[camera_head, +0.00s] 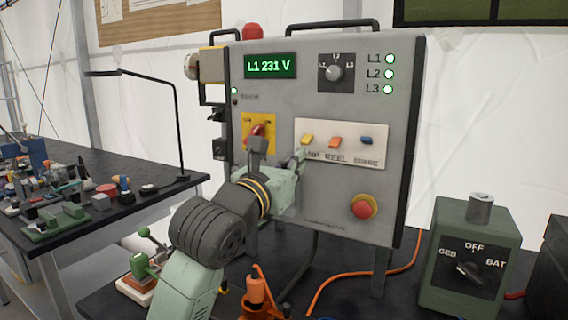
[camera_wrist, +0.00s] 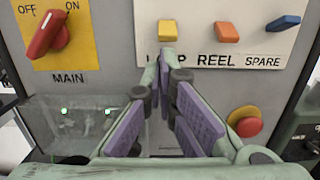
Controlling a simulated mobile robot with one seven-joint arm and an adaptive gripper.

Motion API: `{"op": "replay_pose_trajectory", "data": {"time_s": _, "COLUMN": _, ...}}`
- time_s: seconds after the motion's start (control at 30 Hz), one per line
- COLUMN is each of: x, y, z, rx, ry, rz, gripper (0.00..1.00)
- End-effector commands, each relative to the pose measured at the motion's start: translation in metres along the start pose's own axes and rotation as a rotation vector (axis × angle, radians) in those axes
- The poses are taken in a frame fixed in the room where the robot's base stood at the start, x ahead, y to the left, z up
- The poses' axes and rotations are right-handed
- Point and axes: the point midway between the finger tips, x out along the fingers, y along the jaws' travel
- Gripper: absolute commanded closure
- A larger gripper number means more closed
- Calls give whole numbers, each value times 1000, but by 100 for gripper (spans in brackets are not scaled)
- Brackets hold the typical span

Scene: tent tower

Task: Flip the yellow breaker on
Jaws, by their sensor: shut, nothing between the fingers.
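The yellow breaker (camera_head: 306,139) is a small switch at the left of a white label strip on the grey panel. It also shows in the wrist view (camera_wrist: 167,31), above a partly covered label. I cannot tell whether it is on or off. My gripper (camera_head: 297,158) is in front of the panel, just below the yellow breaker. In the wrist view my gripper (camera_wrist: 170,68) is shut and empty, its fingertips under the breaker and over part of its label. I cannot tell whether the tips touch the panel.
An orange breaker (camera_wrist: 227,32) marked REEL and a blue one (camera_wrist: 285,22) marked SPARE sit to the right. A red MAIN handle (camera_wrist: 46,34) is at the left. A red stop button (camera_head: 362,207) is below. A green switch box (camera_head: 469,258) stands to the right.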

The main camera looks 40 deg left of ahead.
Motion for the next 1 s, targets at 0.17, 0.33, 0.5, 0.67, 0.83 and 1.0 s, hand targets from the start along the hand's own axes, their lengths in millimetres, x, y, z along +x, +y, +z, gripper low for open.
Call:
{"op": "replay_pose_trajectory", "data": {"time_s": 0.17, "x": 14, "y": 0, "z": 1, "rx": 0, "ry": 0, "rz": 0, "gripper": 100}}
{"op": "replay_pose_trajectory", "data": {"time_s": 0.33, "x": 16, "y": 0, "z": 0, "rx": 1, "ry": 0, "rz": 0, "gripper": 100}}
{"op": "replay_pose_trajectory", "data": {"time_s": 0.5, "x": 16, "y": 0, "z": 0, "rx": 1, "ry": 0, "rz": 0, "gripper": 100}}
{"op": "replay_pose_trajectory", "data": {"time_s": 0.67, "x": 16, "y": 0, "z": 1, "rx": 1, "ry": 9, "rz": 0, "gripper": 100}}
{"op": "replay_pose_trajectory", "data": {"time_s": 0.83, "x": 14, "y": 0, "z": 3, "rx": 1, "ry": 46, "rz": 0, "gripper": 100}}
{"op": "replay_pose_trajectory", "data": {"time_s": 1.0, "x": 14, "y": 0, "z": 3, "rx": 0, "ry": 68, "rz": 0, "gripper": 100}}
